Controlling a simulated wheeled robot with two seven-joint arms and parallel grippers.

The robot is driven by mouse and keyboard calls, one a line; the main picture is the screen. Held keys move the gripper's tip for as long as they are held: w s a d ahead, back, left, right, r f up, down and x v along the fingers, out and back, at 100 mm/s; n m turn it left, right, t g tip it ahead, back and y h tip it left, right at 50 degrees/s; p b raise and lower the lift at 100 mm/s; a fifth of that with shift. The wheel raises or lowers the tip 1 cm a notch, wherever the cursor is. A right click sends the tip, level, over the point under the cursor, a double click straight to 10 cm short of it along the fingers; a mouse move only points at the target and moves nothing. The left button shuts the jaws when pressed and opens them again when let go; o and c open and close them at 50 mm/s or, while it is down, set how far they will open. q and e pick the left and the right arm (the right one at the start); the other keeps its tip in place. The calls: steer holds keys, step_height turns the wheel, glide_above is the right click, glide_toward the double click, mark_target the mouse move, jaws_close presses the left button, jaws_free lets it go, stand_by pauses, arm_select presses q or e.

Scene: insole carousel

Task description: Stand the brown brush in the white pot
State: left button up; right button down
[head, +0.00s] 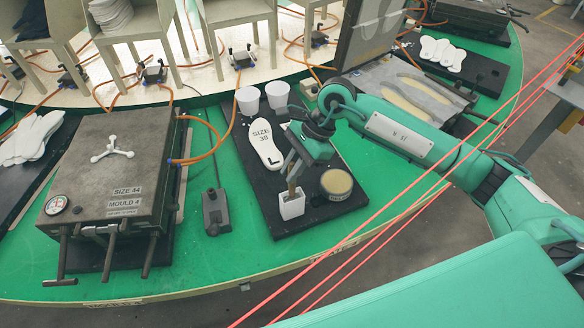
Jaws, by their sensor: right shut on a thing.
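The white pot (291,208) is a small square container near the front edge of the black board. The brown brush (292,186) is roughly upright over the pot's mouth, and its lower end seems to go into the opening. How deep it sits cannot be told. My right gripper (291,168) comes in from the right and is shut on the upper part of the brush, just above the pot. The hand hides the brush's top. My left gripper is not in view.
A round tin (337,183) stands close to the right of the pot on the black board (248,172). A grey mould (105,165) stands left. Red cords (420,193) cross the front right.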

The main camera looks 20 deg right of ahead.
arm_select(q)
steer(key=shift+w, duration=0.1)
arm_select(e)
steer(key=c, duration=1.3)
jaws_free()
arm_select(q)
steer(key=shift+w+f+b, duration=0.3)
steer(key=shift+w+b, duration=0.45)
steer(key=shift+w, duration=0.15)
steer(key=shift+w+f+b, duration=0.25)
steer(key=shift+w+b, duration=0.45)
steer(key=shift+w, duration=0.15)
arm_select(e)
steer(key=shift+v, duration=6.9)
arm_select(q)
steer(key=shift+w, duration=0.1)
arm_select(e)
steer(key=shift+d+f, duration=0.1)
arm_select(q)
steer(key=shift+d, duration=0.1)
